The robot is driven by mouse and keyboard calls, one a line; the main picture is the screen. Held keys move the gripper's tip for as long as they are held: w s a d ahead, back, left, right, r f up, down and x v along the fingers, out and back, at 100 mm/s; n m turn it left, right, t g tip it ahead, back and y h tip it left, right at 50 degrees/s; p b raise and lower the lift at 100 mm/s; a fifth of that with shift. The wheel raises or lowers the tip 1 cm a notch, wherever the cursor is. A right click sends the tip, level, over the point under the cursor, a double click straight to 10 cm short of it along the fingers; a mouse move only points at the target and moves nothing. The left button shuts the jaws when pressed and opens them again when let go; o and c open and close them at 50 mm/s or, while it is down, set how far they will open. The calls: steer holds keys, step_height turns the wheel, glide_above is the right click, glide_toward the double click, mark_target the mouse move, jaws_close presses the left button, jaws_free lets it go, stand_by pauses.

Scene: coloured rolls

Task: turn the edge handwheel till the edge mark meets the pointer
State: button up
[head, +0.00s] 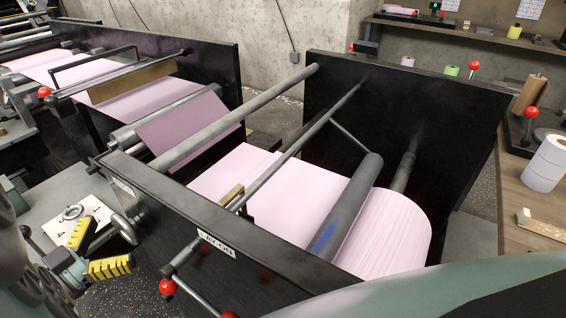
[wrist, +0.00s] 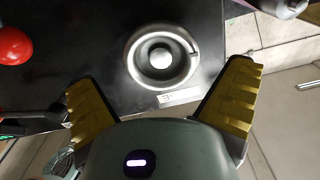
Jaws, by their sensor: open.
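The edge handwheel, a silver ring with a pale hub, faces me in the wrist view (wrist: 136,58) on a dark panel. In the head view a silver handwheel (head: 125,230) is on the outer side of the black frame. My gripper (head: 106,250) is beside it, open and empty, with yellow ribbed pads. In the wrist view my gripper (wrist: 163,76) has one finger on each side of the wheel, apart from it. A thin dark line crosses the wheel's right rim; I cannot tell whether it is the mark. I cannot make out the pointer.
A pink web (head: 285,195) runs between rollers inside the black frame. A red-knobbed lever (head: 190,275) sticks out near the LAY-ON label (head: 216,243). A red knob (wrist: 14,46) is left of the wheel. A wooden bench (head: 540,205) with white rolls (head: 544,165) stands at right.

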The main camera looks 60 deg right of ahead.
mark_target(123, 234)
steer(key=shift+w+d, duration=0.1)
steer(key=shift+d, duration=1.5)
steer(key=c, duration=1)
steer(key=m+b, duration=0.1)
steer(key=m, duration=0.1)
steer(key=m+b, duration=0.1)
steer(key=b, duration=0.1)
steer(key=shift+f+m, duration=0.3)
steer(key=shift+m, duration=0.1)
steer(key=m+b, duration=0.5)
steer(key=shift+f+b, duration=0.1)
steer(key=shift+b, duration=0.25)
steer(key=m+b, duration=0.5)
steer(key=b, duration=0.1)
steer(key=shift+a+m, duration=0.1)
steer(key=shift+m, duration=0.2)
steer(key=m+b, duration=0.3)
steer(key=shift+b, duration=0.4)
